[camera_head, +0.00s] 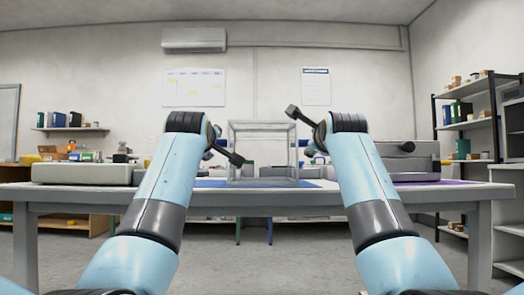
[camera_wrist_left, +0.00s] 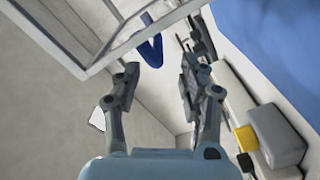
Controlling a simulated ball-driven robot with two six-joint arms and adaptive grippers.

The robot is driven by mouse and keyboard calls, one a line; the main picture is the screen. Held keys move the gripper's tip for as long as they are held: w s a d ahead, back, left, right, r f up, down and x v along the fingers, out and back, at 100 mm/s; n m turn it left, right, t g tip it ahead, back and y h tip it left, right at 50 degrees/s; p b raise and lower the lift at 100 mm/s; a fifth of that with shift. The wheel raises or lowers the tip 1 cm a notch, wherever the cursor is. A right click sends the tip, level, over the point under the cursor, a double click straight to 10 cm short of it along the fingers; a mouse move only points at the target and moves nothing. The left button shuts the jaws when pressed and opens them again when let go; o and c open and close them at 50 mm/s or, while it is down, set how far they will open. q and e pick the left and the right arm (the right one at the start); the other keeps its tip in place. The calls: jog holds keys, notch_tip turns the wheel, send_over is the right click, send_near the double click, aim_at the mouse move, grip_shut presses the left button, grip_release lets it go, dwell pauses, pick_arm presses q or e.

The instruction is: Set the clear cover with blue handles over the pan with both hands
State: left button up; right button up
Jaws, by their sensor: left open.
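The clear cover (camera_head: 262,124) is a see-through box with pale edges, standing on the table in the middle of the head view. Its pale frame (camera_wrist_left: 103,62) crosses the upper left of the left wrist view, with a blue handle (camera_wrist_left: 151,48) beside it. My left gripper (camera_wrist_left: 160,80) is open, its two fingers apart with nothing visible gripped between them; the cover's frame and handle lie just beyond the tips. I cannot make out the pan.
The table (camera_head: 330,200) carries a blue mat (camera_head: 212,183) under the cover. A low grey device (camera_head: 82,173) lies at the left, and a grey case-like device (camera_head: 408,165) at the right. Shelves stand along the right wall.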

pick_arm(q)
jog(key=w, duration=0.8)
jog(key=shift+w+a+r, duration=0.1)
jog(key=shift+w+a, duration=0.05)
jog(key=shift+w, duration=0.15)
pick_arm(e)
jog(key=w, duration=0.8)
jog(key=shift+w+a+r, duration=0.1)
jog(key=shift+w+r, duration=0.05)
jog(key=shift+w, duration=0.1)
pick_arm(q)
jog(key=shift+c, duration=0.4)
pick_arm(e)
jog(key=shift+c, duration=0.4)
pick_arm(q)
grip_shut()
pick_arm(e)
grip_shut()
jog(key=shift+r, duration=0.1)
